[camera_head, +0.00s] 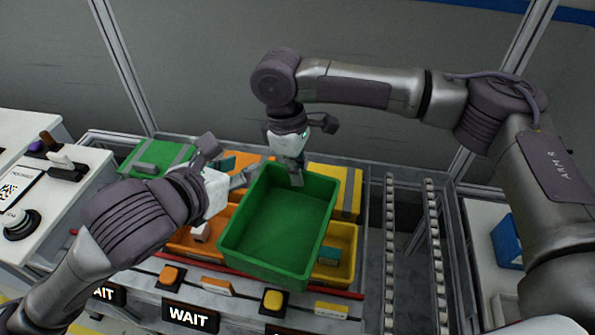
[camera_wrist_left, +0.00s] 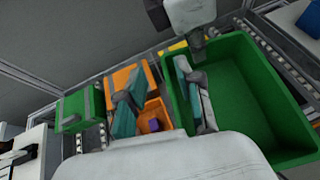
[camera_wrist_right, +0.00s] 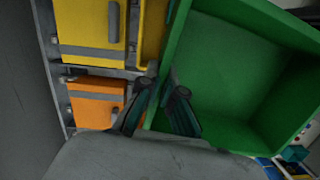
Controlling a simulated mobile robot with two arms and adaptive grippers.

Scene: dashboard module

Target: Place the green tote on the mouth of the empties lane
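The green tote (camera_head: 277,225) is empty and appears raised above the bins in the middle of the head view. My right gripper (camera_head: 296,172) is shut on its back wall, one finger inside and one outside; the right wrist view shows this wall between the fingers (camera_wrist_right: 160,110). My left gripper (camera_head: 238,175) is at the tote's left rim. In the left wrist view its fingers (camera_wrist_left: 163,105) are spread, one inside the tote and one outside, with a gap to the wall. A roller lane (camera_head: 415,250), perhaps the empties lane, runs right of the tote; its rollers look bare.
Orange bins (camera_head: 190,240) and yellow bins (camera_head: 345,245) sit under and around the tote. A green lidded box (camera_head: 155,157) stands at the back left. Buttons and a WAIT sign (camera_head: 188,317) line the front. A blue bin (camera_head: 507,243) is at the far right.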

